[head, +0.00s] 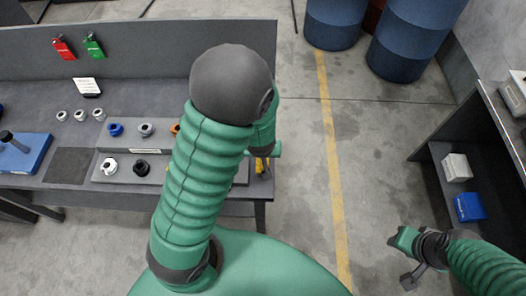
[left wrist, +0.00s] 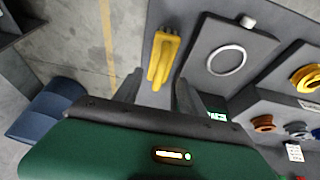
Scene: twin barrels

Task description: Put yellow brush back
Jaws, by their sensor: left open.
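The yellow brush (left wrist: 163,58) lies at the edge of the grey bench in the left wrist view. Its near end shows between the tips of my left gripper (left wrist: 160,82), which is open, with a finger on either side. I cannot tell whether they touch it. In the head view a bit of yellow (head: 260,165) shows at the bench's right end, mostly hidden by my left arm. My right gripper (head: 409,280) hangs over the floor at the lower right, apart from the bench; its fingers are too small and turned to read.
A grey plate with a white ring (left wrist: 227,60) is beside the brush. The bench holds a rack of coloured fittings (head: 141,162) and a blue board (head: 20,155). Blue barrels (head: 334,22) stand behind. A shelf unit (head: 430,160) is at right; floor between is clear.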

